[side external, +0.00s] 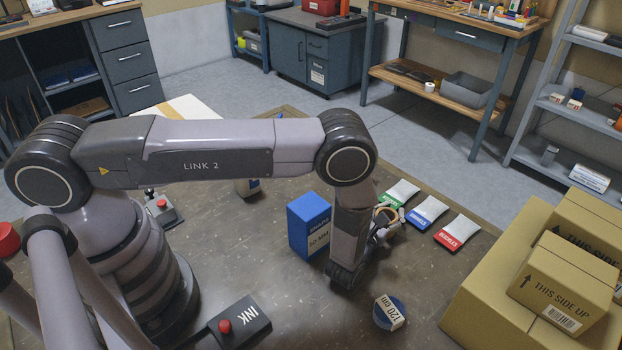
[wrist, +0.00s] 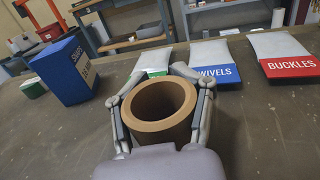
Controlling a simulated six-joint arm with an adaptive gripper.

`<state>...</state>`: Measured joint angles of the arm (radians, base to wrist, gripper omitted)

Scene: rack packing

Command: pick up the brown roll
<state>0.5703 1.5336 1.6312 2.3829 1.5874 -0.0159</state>
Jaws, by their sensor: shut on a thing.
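The brown roll (wrist: 160,128) is a hollow cardboard ring with its open end toward the wrist camera. My gripper (wrist: 159,100) has a finger on each side of the roll and is shut on it. In the side external view the roll (side external: 385,209) is small and partly hidden by my gripper (side external: 388,220) and forearm. I cannot tell whether the roll touches the table.
A blue box (side external: 309,227) stands left of my forearm. Packets with green (side external: 391,199), blue (side external: 418,218) and red (side external: 446,239) labels lie behind and right of my gripper. A blue-and-white roll (side external: 388,314) lies in front. Cartons (side external: 540,290) stand at the right.

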